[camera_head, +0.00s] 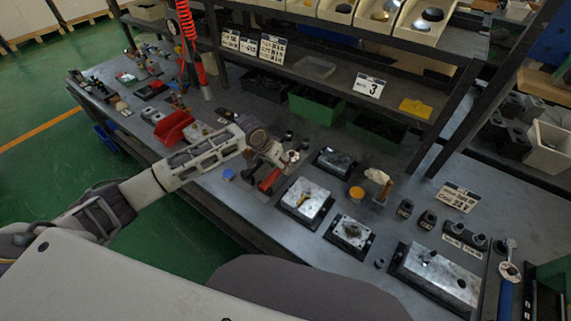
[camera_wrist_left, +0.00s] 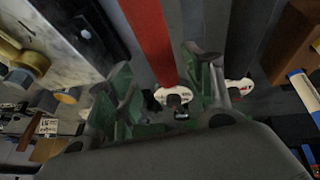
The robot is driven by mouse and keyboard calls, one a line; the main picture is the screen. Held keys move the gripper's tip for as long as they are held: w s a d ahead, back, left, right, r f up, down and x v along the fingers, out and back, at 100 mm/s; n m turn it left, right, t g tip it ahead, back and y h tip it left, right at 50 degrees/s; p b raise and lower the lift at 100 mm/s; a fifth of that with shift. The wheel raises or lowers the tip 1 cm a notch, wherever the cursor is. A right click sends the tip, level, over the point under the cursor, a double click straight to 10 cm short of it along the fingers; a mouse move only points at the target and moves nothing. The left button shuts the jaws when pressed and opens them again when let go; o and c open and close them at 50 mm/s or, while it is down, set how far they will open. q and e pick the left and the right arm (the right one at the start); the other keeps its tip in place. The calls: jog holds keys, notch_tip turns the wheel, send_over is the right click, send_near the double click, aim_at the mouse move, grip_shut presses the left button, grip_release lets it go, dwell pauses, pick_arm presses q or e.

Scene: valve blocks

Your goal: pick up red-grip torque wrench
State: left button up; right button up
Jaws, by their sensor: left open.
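The red-grip torque wrench lies on the grey bench; its red grip (camera_head: 269,180) shows just below my left gripper (camera_head: 278,161) in the head view. In the left wrist view the red grip (camera_wrist_left: 150,38) runs from the top edge down toward the space between the green-padded fingers of my left gripper (camera_wrist_left: 163,80). The fingers are apart, one on each side of the grip's line, and I cannot tell whether they touch it. The rest of the wrench is partly hidden by the gripper. My right gripper is not in view.
Metal valve blocks (camera_head: 305,199) stand right of the gripper, with a smaller block (camera_head: 349,234) and a large one (camera_head: 440,275) further right. A blue-handled tool (camera_head: 505,298) lies at the far right. A red bin (camera_head: 173,127) stands to the left. Shelf posts rise behind.

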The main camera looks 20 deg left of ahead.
pick_arm(q)
jog(key=shift+a+x, duration=0.15)
jog(key=shift+x, duration=0.9)
jog(key=shift+a+x, duration=0.1)
jog(key=shift+x, duration=0.95)
jog(key=shift+f, duration=0.1)
jog(key=shift+c, duration=0.4)
grip_shut()
